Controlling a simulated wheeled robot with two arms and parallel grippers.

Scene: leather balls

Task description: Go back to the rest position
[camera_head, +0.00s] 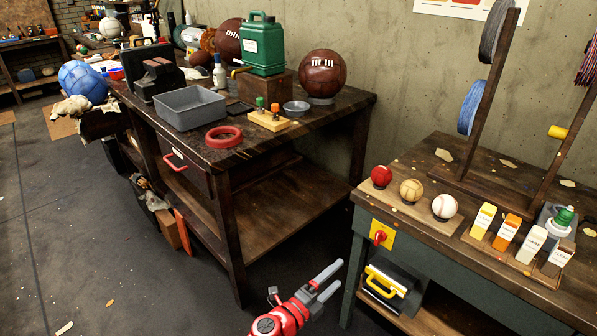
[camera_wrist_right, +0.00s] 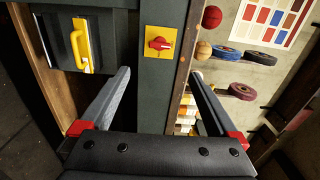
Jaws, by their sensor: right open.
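My right gripper (camera_head: 326,279) shows at the bottom of the head view, red with grey fingers, in the air over the floor, left of the green workbench (camera_head: 428,247). In the right wrist view its two fingers (camera_wrist_right: 158,95) are spread apart with nothing between them. The bench's leg and a yellow plate with a red switch (camera_wrist_right: 160,42) show beyond the fingers. My left gripper is not in view.
A red ball (camera_head: 381,176), a tan ball (camera_head: 411,190) and a white ball (camera_head: 445,206) stand on the workbench, beside several small cartons (camera_head: 507,232). A dark wooden table (camera_head: 335,112) holds a grey tray (camera_head: 190,107) and a green canister (camera_head: 262,45). Floor at left is open.

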